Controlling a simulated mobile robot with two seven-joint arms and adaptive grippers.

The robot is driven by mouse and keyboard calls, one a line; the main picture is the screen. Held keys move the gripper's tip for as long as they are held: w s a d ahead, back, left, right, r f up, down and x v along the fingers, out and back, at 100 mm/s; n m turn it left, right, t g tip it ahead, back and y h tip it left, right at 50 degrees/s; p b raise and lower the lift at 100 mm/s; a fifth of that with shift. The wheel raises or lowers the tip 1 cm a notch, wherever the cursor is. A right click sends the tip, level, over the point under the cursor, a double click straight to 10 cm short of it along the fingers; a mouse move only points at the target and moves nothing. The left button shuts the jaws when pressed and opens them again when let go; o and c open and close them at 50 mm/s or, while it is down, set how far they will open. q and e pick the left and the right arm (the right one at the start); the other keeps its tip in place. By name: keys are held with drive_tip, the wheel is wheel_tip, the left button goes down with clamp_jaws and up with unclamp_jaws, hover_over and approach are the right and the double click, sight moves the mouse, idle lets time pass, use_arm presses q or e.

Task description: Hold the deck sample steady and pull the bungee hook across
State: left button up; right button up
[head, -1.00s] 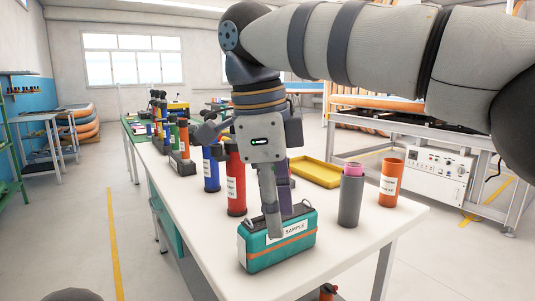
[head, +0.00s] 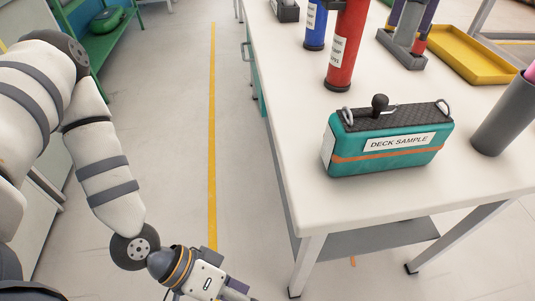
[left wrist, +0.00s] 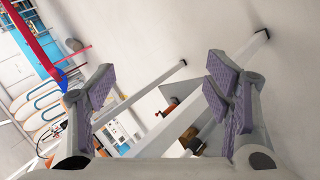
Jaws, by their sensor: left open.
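The deck sample (head: 350,157) is a teal block with an orange stripe and black top, upright on the white table (head: 300,185). A black knob (head: 379,103) stands on its top between two metal loops; I cannot tell whether this is the bungee hook. My left gripper (head: 238,290) is at the bottom edge, low beside the table and away from the sample. In the left wrist view its jaws (left wrist: 165,100) are open and empty.
Red (head: 344,45) and blue (head: 315,25) cylinders stand behind the sample on the left. A yellow tray (head: 460,66) lies behind it, and a grey cylinder (head: 503,115) stands to its right. The table in front of the sample is clear.

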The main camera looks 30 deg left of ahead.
use_arm(q)
drive_tip(key=w+a+r+m+t+h, duration=0.2)
drive_tip(key=w+r+t, duration=0.3)
drive_tip(key=w+r, duration=0.35)
drive_tip(key=m+t+h, duration=0.3)
drive_tip(key=m, duration=0.5)
approach(327, 150)
drive_tip(key=x, duration=1.2)
drive_tip(key=shift+w+d, duration=0.2)
drive_tip(key=shift+d, duration=0.1)
